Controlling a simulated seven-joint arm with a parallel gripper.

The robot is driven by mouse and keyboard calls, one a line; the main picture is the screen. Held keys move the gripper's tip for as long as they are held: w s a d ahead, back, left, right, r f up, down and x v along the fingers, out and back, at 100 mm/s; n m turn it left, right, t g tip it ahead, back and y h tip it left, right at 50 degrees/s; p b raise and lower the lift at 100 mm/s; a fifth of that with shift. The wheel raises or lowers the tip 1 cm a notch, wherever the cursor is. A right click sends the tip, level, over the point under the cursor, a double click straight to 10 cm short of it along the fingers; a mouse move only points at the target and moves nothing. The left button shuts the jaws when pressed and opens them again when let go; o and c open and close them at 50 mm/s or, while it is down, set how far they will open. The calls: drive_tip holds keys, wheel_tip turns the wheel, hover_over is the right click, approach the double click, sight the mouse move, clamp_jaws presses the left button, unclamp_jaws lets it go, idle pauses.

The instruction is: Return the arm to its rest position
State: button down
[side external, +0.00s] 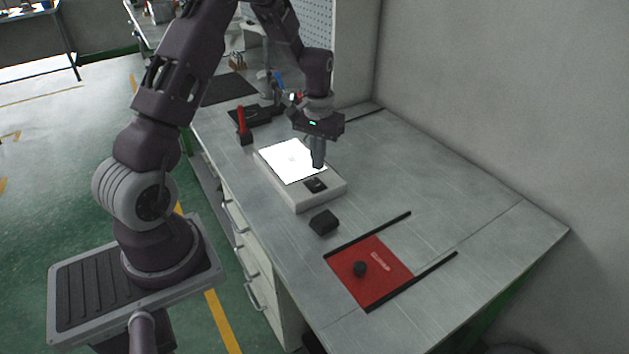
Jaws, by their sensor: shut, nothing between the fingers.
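My gripper (318,164) points down over the right part of a white box (318,199) with a bright, lit top panel (289,160). Its fingers are shut with nothing held between them. The fingertips are close to the box's top; I cannot tell whether they touch it. My arm arches from its base at the left over to the bench.
A small black block (323,222) sits on the grey bench (450,200) in front of the box. A red-handled tool (242,127) stands behind. The bench's right side is clear.

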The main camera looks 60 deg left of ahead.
drive_tip(key=shift+r, duration=0.9)
drive_tip(key=s+d+r+m+t, duration=0.1)
drive_tip(key=s+d+r, duration=0.1)
drive_tip(key=d+r, duration=0.4)
drive_tip(key=s+d+r+m+t, duration=0.1)
drive_tip(key=s+d+r, duration=0.25)
drive_tip(key=r, duration=0.45)
drive_tip(key=s+d+r+m+t, duration=0.1)
drive_tip(key=s+d+r+m, duration=0.1)
drive_tip(key=s+d, duration=0.3)
drive_tip(key=s+d+r+m+t, duration=0.2)
drive_tip(key=s+d+r, duration=0.2)
drive_tip(key=s, duration=0.9)
drive_tip(key=shift+d+r+t, duration=0.25)
drive_tip(key=shift+d+t, duration=0.05)
drive_tip(key=shift+d, duration=0.2)
